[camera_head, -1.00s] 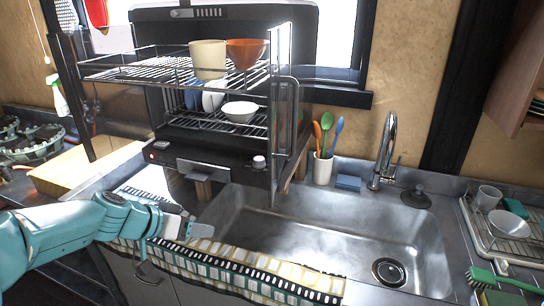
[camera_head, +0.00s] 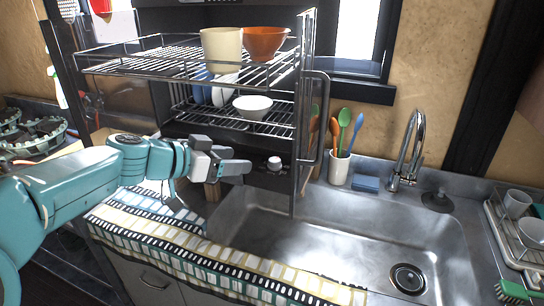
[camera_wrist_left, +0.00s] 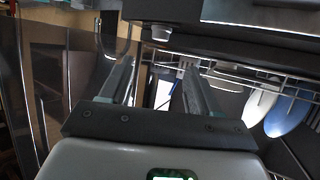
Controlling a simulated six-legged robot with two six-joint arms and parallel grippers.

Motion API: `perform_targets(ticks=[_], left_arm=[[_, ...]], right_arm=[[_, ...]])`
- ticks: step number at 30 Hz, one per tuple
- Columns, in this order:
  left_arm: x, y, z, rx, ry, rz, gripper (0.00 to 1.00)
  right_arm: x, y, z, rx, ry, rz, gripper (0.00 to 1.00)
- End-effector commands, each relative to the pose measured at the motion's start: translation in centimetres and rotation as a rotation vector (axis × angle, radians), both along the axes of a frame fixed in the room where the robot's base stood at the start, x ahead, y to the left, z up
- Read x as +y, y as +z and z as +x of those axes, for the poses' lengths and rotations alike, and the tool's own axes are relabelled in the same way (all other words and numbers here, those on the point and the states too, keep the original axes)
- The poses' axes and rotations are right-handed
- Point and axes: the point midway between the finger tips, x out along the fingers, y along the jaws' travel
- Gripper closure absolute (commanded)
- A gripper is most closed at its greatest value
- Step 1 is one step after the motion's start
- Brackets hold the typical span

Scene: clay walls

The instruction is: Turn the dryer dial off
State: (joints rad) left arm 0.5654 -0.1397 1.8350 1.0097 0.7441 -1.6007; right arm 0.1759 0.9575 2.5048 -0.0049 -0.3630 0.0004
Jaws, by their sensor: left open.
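The dish dryer is a black rack unit with two wire shelves (camera_head: 180,66), standing open at the back of the sink. Its dial (camera_head: 274,163) is a small pale knob on the dark front panel under the lower shelf. My left gripper (camera_head: 240,161) is open and empty, just left of the dial and apart from it, at about its height. The gripper and arm cover the left part of the panel. In the left wrist view, the two fingers (camera_wrist_left: 152,78) point toward dark panels and wire rack. The dial's setting is too small to read. My right gripper is not in view.
A cream cup (camera_head: 222,50), an orange bowl (camera_head: 265,43) and a small white bowl (camera_head: 253,105) sit on the shelves. The dryer's glass door edge and handle (camera_head: 316,115) stand right of the dial. The steel sink (camera_head: 330,232) is empty.

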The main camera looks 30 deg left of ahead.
Motion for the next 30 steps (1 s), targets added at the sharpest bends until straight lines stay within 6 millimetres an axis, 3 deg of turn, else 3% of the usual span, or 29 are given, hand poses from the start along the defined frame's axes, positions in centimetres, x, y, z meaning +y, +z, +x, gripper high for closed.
perform_targets(ticks=[6, 13, 19, 27, 28, 30], left_arm=[[-1.5, -2.0, 4.9, 0.004, -0.005, -0.003, 0.38], [-2.6, -3.7, 9.0, 0.003, -0.005, -0.001, 0.38], [-2.9, -4.4, 10.6, 0.001, -0.004, 0.001, 0.38], [-2.9, -4.5, 10.8, 0.001, -0.003, 0.000, 0.38], [-2.9, -4.5, 10.8, 0.001, -0.003, 0.000, 0.42], [-2.9, -4.5, 10.8, 0.001, -0.003, 0.000, 0.64]], right_arm=[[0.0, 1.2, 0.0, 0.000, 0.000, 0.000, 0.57], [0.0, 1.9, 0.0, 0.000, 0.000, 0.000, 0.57], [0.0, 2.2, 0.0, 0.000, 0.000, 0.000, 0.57], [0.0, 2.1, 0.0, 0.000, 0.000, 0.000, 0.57], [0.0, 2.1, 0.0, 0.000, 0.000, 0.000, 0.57], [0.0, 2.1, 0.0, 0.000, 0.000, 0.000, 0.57]])
